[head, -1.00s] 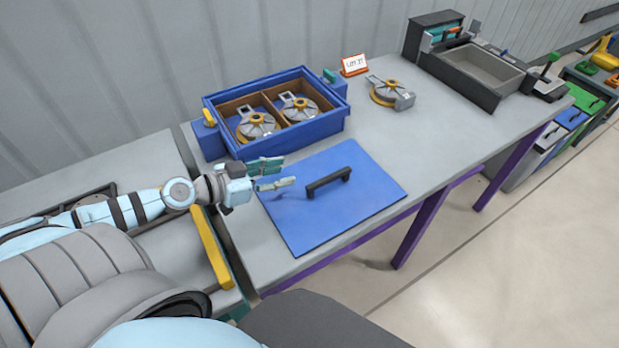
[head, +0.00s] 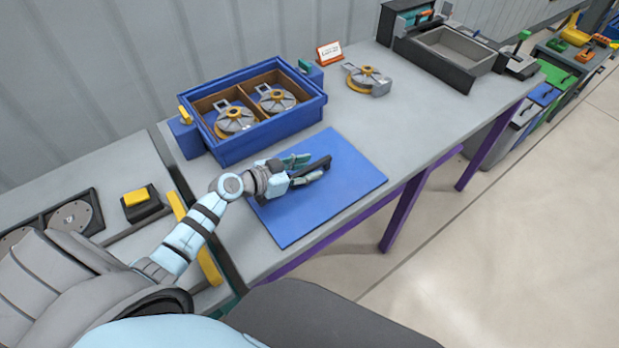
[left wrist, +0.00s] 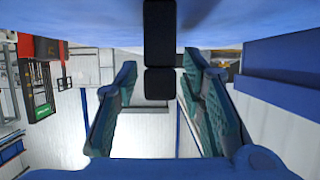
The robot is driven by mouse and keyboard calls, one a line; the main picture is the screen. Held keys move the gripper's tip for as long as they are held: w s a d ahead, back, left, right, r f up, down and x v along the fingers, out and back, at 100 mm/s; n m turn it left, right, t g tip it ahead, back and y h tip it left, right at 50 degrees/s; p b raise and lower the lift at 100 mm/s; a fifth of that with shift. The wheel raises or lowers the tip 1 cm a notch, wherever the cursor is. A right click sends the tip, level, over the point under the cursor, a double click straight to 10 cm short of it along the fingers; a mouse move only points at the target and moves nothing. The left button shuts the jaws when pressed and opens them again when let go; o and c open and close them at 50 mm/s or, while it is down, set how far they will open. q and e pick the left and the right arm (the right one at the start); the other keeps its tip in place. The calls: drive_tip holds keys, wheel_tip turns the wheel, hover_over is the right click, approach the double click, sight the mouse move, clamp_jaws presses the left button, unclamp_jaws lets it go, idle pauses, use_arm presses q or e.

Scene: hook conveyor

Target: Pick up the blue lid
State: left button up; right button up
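The blue lid (head: 342,192) lies flat on the grey table, with a black bar handle (head: 322,162) on top. My left gripper (head: 304,168) is over the lid at the handle, its fingers on either side of it. In the left wrist view the lid (left wrist: 80,25) fills the top and the handle (left wrist: 160,48) stands between the teal fingers (left wrist: 160,98). Gaps show on both sides of the handle, so the gripper is open. Part of the handle is hidden behind the gripper in the head view. My right gripper is not in view.
A blue crate (head: 272,134) with two round metal parts stands just behind the lid. Another such part (head: 368,80) and an orange-framed sign (head: 329,53) are farther right. A grey bin (head: 451,62) is at the far end. The table right of the lid is clear.

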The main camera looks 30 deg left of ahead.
use_arm(q)
clamp_jaws()
drive_tip(key=shift+w, duration=0.1)
idle(0.4)
